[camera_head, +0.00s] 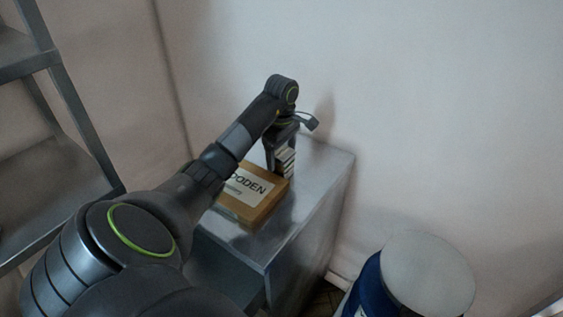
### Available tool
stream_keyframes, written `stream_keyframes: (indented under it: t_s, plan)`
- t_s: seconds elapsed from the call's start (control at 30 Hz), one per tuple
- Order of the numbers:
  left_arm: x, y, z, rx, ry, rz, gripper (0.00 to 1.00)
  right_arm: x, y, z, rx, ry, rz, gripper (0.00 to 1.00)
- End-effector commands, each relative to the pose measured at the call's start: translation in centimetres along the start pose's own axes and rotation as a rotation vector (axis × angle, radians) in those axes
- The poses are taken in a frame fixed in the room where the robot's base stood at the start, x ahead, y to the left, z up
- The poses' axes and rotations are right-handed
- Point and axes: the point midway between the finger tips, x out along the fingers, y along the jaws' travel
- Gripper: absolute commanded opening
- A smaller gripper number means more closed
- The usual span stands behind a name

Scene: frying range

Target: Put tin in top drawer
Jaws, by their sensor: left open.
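My left gripper (281,164) is open and points down over the back part of a grey metal cabinet (318,186), just behind a brown box. A small striped light-and-dark patch shows at the gripper's fingers; I cannot tell whether it is part of the fingers or the tin. No tin can be made out for certain. The cabinet's front (226,268) is dark and partly hidden by my left arm, so I cannot tell whether its top drawer is open or closed. My right gripper is not in view.
The brown box (264,208), with a white label reading "ODEN", lies on the cabinet top, partly behind my arm. A blue drum with a pale round lid (428,274) stands at the lower right. A metal shelf rack (75,115) is at the left. A wall closes the back.

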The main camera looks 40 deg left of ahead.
Motion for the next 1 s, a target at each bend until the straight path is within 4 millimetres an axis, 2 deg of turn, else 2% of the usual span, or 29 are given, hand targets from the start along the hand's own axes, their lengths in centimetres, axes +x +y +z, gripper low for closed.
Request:
stream_keyframes:
  t_s: [0.03,0.1,0.33,0.8,1.0]
  plan:
    - [1.17,-0.09,0.07,0.0,-0.002,-0.005,0.8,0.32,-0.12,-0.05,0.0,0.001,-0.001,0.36]
    - [1.71,-0.05,0.06,0.0,-0.002,-0.002,0.8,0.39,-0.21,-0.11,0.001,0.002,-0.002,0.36]
    - [1.82,-0.03,0.02,0.0,0.0,-0.001,0.8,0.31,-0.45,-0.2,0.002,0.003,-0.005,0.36]
    - [1.78,-0.01,0.02,0.0,0.0,0.0,0.2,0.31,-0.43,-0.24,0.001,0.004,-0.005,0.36]
    - [1.72,-0.01,0.02,0.0,0.0,0.0,0.2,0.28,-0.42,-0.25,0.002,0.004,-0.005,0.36]
